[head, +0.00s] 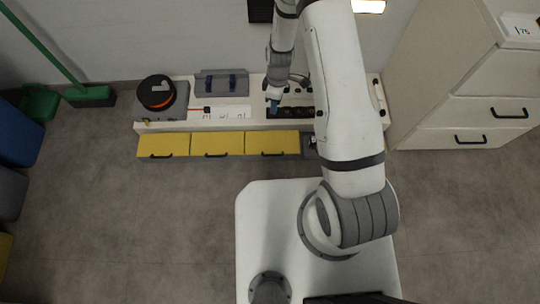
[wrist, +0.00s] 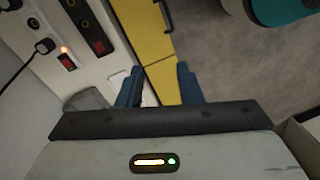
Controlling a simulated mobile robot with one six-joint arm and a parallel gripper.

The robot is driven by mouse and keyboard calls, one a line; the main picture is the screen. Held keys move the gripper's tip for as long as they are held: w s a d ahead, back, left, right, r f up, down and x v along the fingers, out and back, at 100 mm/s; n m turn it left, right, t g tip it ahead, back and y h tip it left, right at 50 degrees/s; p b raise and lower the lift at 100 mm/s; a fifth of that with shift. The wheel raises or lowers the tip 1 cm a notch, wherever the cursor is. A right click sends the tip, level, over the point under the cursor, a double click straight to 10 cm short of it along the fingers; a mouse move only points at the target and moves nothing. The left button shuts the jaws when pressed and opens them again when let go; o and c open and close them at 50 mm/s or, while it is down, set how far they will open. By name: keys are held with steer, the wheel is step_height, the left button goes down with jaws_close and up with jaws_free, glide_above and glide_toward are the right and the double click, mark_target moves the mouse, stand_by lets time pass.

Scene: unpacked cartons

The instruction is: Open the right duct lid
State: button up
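My gripper (wrist: 158,88) has two blue fingers set apart, with nothing visible between them but the white and yellow surfaces beyond. In the head view my gripper (head: 273,106) is over the low white bench, beside a dark recessed strip (head: 292,113). A grey panel with two blue tabs (head: 222,83) stands at the back of the bench, left of my gripper. I cannot tell for certain which part is the right duct lid; my arm hides much of the bench's right half.
Yellow drawers (head: 217,144) with dark handles line the bench front. A black round device with an orange ring (head: 156,92) sits at left. The wrist view shows a black plug (wrist: 44,46) and red switches (wrist: 66,61). A white cabinet (head: 470,108) stands right.

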mark_target(273, 154)
steer(key=s+f+n+b, duration=0.1)
steer(key=s+f+b, duration=0.1)
steer(key=f, duration=0.7)
steer(key=s+f+n+b, duration=0.1)
steer(key=s+f+b, duration=0.1)
steer(key=f, duration=0.7)
steer(key=s+a+f+n+b, duration=0.1)
steer(key=s+f+b, duration=0.1)
steer(key=f, duration=0.8)
steer(key=shift+g+h+b, duration=0.3)
steer(key=shift+g+b, duration=0.1)
steer(key=shift+b, duration=0.4)
steer(key=shift+c, duration=0.4)
jaws_close()
